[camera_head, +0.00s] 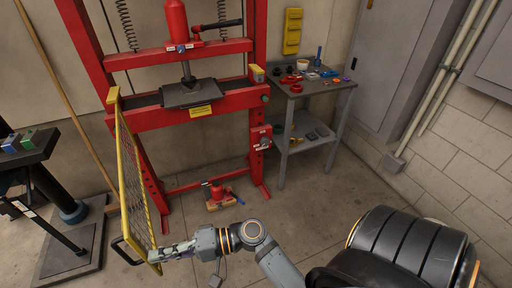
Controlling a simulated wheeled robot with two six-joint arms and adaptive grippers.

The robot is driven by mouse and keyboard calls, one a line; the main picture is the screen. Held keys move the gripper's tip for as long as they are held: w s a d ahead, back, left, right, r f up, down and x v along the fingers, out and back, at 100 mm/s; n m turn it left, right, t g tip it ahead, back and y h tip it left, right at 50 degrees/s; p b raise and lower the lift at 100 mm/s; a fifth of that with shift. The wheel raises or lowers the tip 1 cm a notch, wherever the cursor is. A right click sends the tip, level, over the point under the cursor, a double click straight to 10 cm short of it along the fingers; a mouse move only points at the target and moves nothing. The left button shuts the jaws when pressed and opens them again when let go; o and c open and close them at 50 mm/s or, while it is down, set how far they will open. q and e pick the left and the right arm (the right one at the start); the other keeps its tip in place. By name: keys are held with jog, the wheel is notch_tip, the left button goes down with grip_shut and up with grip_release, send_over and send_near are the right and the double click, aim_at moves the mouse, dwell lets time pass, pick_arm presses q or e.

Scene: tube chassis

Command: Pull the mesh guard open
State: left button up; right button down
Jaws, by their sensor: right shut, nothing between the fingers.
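The mesh guard (133,183) is a yellow-framed panel hinged at the left post of a red press (180,112). It stands swung out from the press toward me, seen nearly edge-on. A dark handle (124,252) sticks out from its lower near edge on the left. My right gripper (160,254) is at the guard's lower near corner, on the right side of the mesh. It is shut and empty. Its fingertips overlap the frame in the picture, and I cannot tell whether they touch it. My left gripper is not in view.
A grey workbench (310,90) with small parts stands right of the press. A red jack (217,194) sits on the floor under the press. A dark stand (30,150) and a wooden pole (66,100) are at left. The floor at right of the guard is mostly clear.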

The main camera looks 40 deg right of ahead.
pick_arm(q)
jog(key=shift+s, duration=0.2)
pick_arm(e)
jog(key=shift+a, duration=0.3)
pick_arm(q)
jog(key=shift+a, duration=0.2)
pick_arm(e)
jog(key=v, duration=1.2)
